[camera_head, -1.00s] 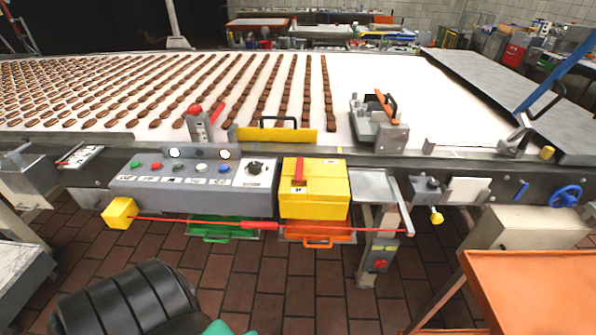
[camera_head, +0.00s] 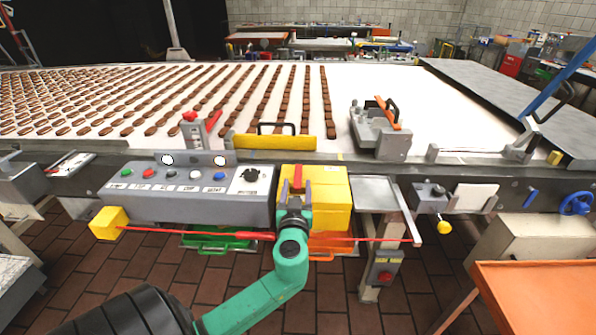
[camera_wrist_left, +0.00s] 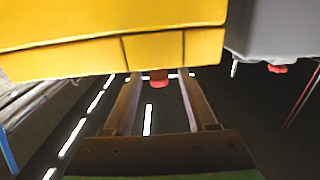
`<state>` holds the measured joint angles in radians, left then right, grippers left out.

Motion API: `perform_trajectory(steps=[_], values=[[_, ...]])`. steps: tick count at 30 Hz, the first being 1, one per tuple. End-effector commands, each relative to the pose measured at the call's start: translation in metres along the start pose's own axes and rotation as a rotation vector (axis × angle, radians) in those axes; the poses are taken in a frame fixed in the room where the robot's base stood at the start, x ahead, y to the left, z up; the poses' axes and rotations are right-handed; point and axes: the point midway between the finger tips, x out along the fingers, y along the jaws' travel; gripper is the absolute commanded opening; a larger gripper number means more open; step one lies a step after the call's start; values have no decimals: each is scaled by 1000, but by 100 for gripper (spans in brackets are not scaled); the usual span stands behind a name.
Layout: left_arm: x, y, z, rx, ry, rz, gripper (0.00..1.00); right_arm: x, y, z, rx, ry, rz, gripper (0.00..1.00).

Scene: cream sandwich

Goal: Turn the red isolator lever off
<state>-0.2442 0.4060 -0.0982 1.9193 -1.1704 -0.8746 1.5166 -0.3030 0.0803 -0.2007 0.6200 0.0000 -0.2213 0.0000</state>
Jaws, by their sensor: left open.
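The red isolator lever (camera_head: 298,178) stands upright on the yellow box (camera_head: 331,190) at the front of the conveyor. My left gripper (camera_head: 294,194) is in front of that box, just below the lever, and hides part of the box front. The left wrist view shows its two fingers (camera_wrist_left: 160,78) apart, with the yellow box (camera_wrist_left: 120,38) close above them. A small red piece (camera_wrist_left: 158,83) shows between the fingertips there, probably the lever's end; I cannot tell whether they touch it. My right gripper is not in view.
A grey button panel (camera_head: 188,192) adjoins the box on the left. A red cord (camera_head: 190,234) runs across below, from a yellow block (camera_head: 108,222). A metal shelf (camera_head: 373,190) is to the right. A yellow-based handle (camera_head: 274,142) lies behind the box.

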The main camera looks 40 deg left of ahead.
Motion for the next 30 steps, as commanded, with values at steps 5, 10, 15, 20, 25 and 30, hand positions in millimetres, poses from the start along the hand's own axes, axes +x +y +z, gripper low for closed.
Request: perform_trajectory(steps=[5,10,15,20,25,30], values=[[38,1,-2,2,0,2,57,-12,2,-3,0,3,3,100],[50,1,1,1,-1,2,57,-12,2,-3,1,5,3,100],[50,1,2,1,-2,2,57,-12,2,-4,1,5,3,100],[50,1,2,1,-2,2,8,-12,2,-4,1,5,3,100],[50,1,2,1,-2,2,0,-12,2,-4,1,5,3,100],[50,1,2,1,-3,2,0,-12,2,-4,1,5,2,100]])
